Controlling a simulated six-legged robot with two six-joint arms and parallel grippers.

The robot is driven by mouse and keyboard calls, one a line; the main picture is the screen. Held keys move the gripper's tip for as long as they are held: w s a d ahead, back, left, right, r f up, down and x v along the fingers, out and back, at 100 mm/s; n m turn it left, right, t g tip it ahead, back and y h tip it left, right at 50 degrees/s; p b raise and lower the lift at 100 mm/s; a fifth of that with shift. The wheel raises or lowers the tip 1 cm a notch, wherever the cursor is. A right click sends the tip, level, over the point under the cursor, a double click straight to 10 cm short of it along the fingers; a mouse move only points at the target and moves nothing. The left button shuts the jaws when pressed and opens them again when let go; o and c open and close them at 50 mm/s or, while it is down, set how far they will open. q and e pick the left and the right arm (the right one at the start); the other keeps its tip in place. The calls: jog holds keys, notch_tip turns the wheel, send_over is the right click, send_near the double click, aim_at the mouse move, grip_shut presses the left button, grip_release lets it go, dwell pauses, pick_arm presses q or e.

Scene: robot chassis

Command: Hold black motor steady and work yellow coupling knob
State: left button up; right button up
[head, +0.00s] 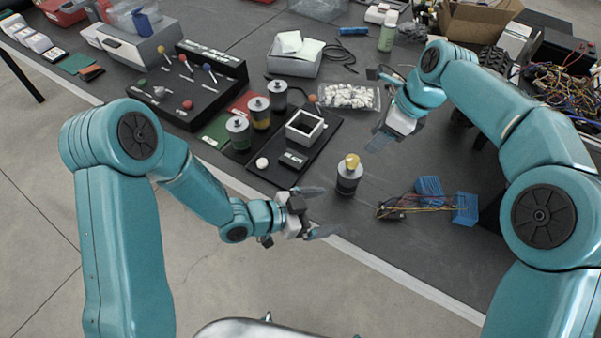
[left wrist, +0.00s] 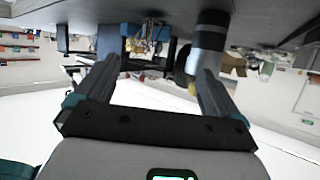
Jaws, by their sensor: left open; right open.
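The black motor (head: 347,184) stands upright on the dark table, with a pale band and the yellow coupling knob (head: 352,161) on top. My left gripper (head: 325,210) is open just left of the motor, fingers pointing toward it. In the left wrist view, which looks upside down, the motor (left wrist: 211,38) shows beyond the right-hand finger, with the yellow knob (left wrist: 191,88) partly hidden by that finger. Nothing is between the left fingers. My right gripper (head: 378,110) is open and empty, above the table behind and right of the motor.
A bag of white pieces (head: 348,96) lies behind. The table's front edge is close to the left gripper.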

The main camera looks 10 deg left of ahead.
aim_at(354, 173)
pick_arm(q)
jog(key=w+a+r, duration=0.4)
jog(key=w+a, duration=0.2)
jog(key=a, duration=0.1)
jog(key=x, duration=1.6)
jog(key=shift+d+f, duration=0.2)
jog(key=shift+f, duration=0.05)
grip_shut()
